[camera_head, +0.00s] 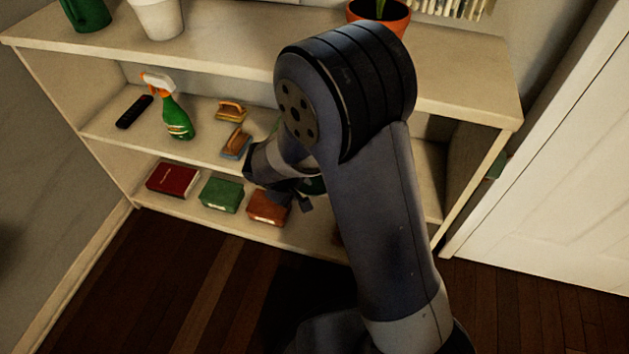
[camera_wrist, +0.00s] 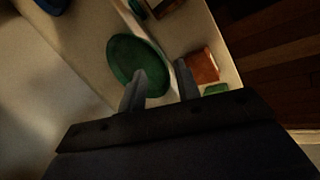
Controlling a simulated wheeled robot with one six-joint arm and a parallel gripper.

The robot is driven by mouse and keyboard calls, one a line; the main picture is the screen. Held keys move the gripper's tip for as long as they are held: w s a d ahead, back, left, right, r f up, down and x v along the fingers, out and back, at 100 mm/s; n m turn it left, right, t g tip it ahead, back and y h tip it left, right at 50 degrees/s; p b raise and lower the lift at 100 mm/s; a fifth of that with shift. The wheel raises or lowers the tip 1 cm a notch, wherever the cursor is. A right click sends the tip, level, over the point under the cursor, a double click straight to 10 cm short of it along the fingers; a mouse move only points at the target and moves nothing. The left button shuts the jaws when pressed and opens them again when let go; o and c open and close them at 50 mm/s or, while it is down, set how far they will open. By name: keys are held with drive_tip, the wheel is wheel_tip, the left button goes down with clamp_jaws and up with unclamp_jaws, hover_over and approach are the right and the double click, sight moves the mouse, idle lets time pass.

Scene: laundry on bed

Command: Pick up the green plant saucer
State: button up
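The green plant saucer (camera_wrist: 126,55) is a round, dark green dish in the wrist view, just beyond my fingers. My gripper (camera_wrist: 160,68) is open, with its two fingers apart. The left finger overlaps the saucer's near part in the picture, and the right finger stands beyond its right edge. I cannot tell whether either finger touches it. In the head view my gripper (camera_head: 300,188) is at the shelf unit, largely hidden by my arm. A sliver of green (camera_head: 313,186) beside it may be the saucer.
The pale shelf unit (camera_head: 60,34) holds a green spray bottle (camera_head: 176,118), a black remote (camera_head: 134,112), brushes (camera_head: 231,110), a red book (camera_head: 172,180), a green box (camera_head: 221,195) and a brown box (camera_head: 268,208). A potted plant (camera_head: 392,18) stands on top. A white door (camera_head: 560,180) is at right.

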sight(306, 193)
drive_tip(key=b+x, duration=0.1)
drive_tip(key=x, duration=0.2)
drive_tip(key=shift+f, duration=0.25)
clamp_jaws()
